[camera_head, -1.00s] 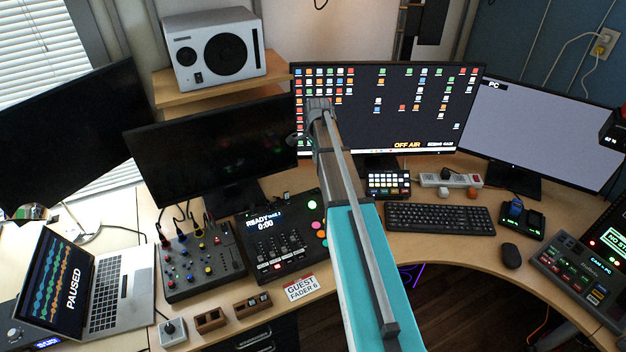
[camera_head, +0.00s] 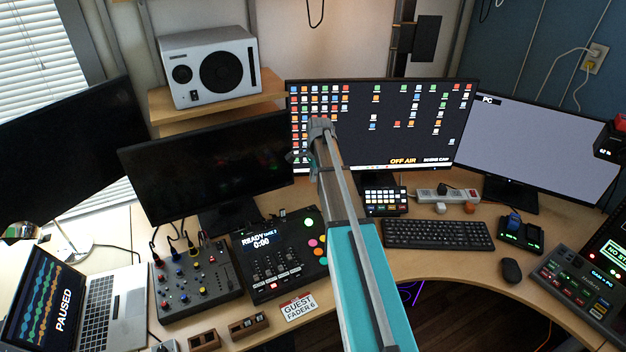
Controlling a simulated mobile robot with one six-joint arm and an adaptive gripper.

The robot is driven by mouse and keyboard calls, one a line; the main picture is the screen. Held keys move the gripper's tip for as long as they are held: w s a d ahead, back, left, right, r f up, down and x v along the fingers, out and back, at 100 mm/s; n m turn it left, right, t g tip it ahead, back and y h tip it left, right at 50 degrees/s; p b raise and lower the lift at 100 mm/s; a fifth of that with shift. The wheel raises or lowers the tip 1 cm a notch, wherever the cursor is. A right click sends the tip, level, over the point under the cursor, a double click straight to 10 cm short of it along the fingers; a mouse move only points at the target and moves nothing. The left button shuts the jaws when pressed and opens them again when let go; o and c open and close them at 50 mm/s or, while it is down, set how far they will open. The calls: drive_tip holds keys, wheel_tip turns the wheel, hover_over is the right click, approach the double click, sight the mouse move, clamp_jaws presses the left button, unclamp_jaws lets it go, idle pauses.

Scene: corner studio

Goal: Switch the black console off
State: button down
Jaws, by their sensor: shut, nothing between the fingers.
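A black console (camera_head: 276,262) with a small screen reading READY and 0:00 sits on the desk left of my arm. It has faders, red-lit keys and round green, pink and orange buttons; its screen is lit. Another dark console (camera_head: 580,285) with rows of coloured keys lies at the right edge. I cannot tell for sure which one is meant. My gripper (camera_head: 320,128) is shut and empty, in front of the middle monitor in the picture, above and apart from both consoles. Its fingertips are small and hard to make out.
A multicoloured-knob mixer (camera_head: 194,277) and a laptop (camera_head: 85,300) stand left of the READY console. A GUEST FADER 6 card (camera_head: 299,306) lies in front of it. Keyboard (camera_head: 438,234), mouse (camera_head: 511,270) and a small keypad (camera_head: 385,201) are to the right. Monitors line the back.

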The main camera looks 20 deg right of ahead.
sight(308, 208)
drive_tip(key=shift+a+f+b, duration=0.25)
drive_tip(key=shift+f+b, duration=1.75)
drive_tip(key=shift+f, duration=0.1)
drive_tip(key=shift+a+f+b, duration=0.25)
drive_tip(key=shift+f+b, duration=1.7)
drive_tip(key=shift+f, duration=0.1)
drive_tip(key=shift+a+f+b, duration=0.25)
drive_tip(key=shift+f+b, duration=1.75)
drive_tip(key=shift+f, duration=0.1)
drive_tip(key=shift+a, duration=0.15)
